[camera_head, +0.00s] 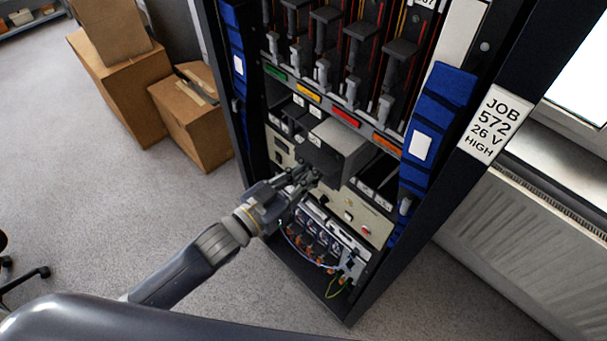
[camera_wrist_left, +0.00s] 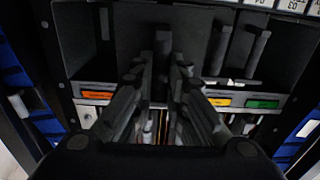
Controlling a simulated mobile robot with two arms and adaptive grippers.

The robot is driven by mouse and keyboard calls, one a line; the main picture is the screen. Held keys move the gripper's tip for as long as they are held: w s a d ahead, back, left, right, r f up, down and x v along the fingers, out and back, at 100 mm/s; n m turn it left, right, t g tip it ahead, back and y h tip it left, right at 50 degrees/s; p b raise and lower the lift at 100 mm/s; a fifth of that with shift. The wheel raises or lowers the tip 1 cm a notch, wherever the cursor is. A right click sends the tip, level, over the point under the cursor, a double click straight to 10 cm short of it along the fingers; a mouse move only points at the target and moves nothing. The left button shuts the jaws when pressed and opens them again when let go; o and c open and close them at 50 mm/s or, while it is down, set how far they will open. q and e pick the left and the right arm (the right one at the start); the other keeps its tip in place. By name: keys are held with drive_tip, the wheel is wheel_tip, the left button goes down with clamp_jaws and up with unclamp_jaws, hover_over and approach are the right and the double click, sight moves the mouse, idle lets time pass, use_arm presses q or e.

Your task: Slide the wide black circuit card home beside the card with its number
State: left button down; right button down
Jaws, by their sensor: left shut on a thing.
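A wide dark grey-black box-like unit (camera_head: 338,152), which looks like the wide card, sticks out of the middle of the rack (camera_head: 383,262). My left gripper (camera_head: 306,177) is at its front, low and to the left, with its fingers together. In the left wrist view the gripper (camera_wrist_left: 162,72) is shut on a narrow dark part, apparently a handle (camera_wrist_left: 163,40); the fingers hide most of it. Several dark cards with grey handles (camera_head: 360,58) stand in the upper bay. Which card bears the task's number cannot be read. My right gripper is not in view.
Coloured tags, such as the red one (camera_head: 344,117), line the shelf edge. A sign (camera_head: 496,124) reads JOB 572 26 V HIGH. Wired modules (camera_head: 315,235) sit below my gripper. Cardboard boxes (camera_head: 128,85) stand left; the floor between is clear.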

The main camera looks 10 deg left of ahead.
sight(328, 157)
use_arm(q)
drive_tip(key=shift+x, duration=1.9)
drive_tip(key=shift+d+r, duration=0.1)
drive_tip(key=shift+b+x, duration=0.35)
drive_tip(key=shift+x, duration=0.7)
drive_tip(key=shift+w+d, duration=0.2)
drive_tip(key=shift+w, duration=0.1)
drive_tip(key=c, duration=1.5)
unclamp_jaws()
drive_tip(key=shift+w+d, duration=0.1)
drive_tip(key=shift+f, duration=0.25)
